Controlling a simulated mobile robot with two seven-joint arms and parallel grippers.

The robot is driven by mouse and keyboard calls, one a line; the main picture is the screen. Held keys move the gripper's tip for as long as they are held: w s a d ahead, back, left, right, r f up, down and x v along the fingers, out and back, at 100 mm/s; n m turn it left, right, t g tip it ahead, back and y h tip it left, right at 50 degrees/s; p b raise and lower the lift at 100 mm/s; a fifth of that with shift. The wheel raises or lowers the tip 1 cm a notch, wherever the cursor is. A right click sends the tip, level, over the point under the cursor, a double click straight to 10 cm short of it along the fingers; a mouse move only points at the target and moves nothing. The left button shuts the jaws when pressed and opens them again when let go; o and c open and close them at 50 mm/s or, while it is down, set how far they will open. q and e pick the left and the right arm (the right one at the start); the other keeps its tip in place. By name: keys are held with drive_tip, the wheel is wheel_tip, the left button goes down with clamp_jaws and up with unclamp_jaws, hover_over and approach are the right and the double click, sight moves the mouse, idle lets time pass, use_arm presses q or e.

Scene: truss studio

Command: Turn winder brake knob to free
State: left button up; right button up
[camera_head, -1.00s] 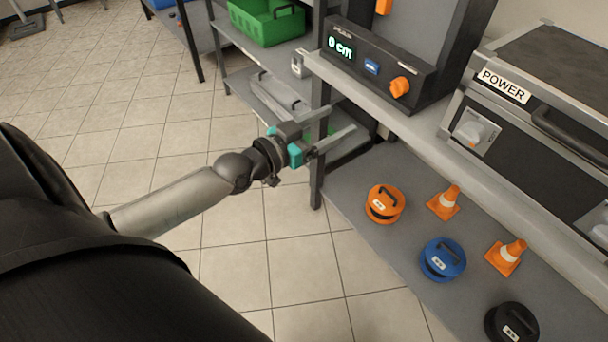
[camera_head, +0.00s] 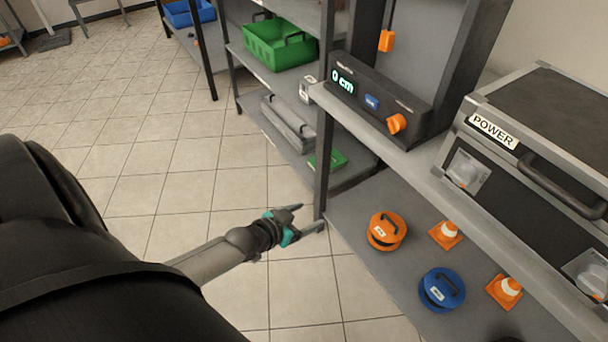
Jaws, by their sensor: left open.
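An orange knob (camera_head: 397,123) sits at the right end of the front of a black console (camera_head: 425,117), whose display (camera_head: 342,82) reads 0 cm. The small print by the knob is unreadable, so I cannot tell its setting. My left gripper (camera_head: 308,218) is open and empty. In the picture it is below and left of the knob, well apart from it, beside the shelf's upright post. My right gripper is not in view.
The console stands on a grey shelf beside a silver case marked POWER (camera_head: 493,131). Below are an orange reel (camera_head: 386,232), a blue reel (camera_head: 441,290) and traffic cones (camera_head: 446,235). A green crate (camera_head: 280,45) is behind. Tiled floor at left is clear.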

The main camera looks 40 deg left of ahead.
use_arm(q)
drive_tip(key=s+f, duration=0.1)
drive_tip(key=s+f+g, duration=0.1)
drive_tip(key=f, duration=0.1)
drive_tip(key=shift+d+f, duration=0.1)
drive_tip(key=shift+f, duration=0.1)
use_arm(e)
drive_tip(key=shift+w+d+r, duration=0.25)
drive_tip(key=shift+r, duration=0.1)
use_arm(q)
drive_tip(key=s+d+f+g+y, duration=0.1)
drive_tip(key=s+f+g, duration=0.3)
drive_tip(key=s+f, duration=0.6)
drive_tip(key=s+d+f+g+y+p, duration=0.1)
drive_tip(key=s+d+f+g, duration=0.2)
drive_tip(key=s+f, duration=0.8)
drive_tip(key=s+g, duration=0.1)
drive_tip(key=s, duration=0.5)
drive_tip(key=shift+d+m+g, duration=0.25)
drive_tip(key=shift+m+g, duration=0.05)
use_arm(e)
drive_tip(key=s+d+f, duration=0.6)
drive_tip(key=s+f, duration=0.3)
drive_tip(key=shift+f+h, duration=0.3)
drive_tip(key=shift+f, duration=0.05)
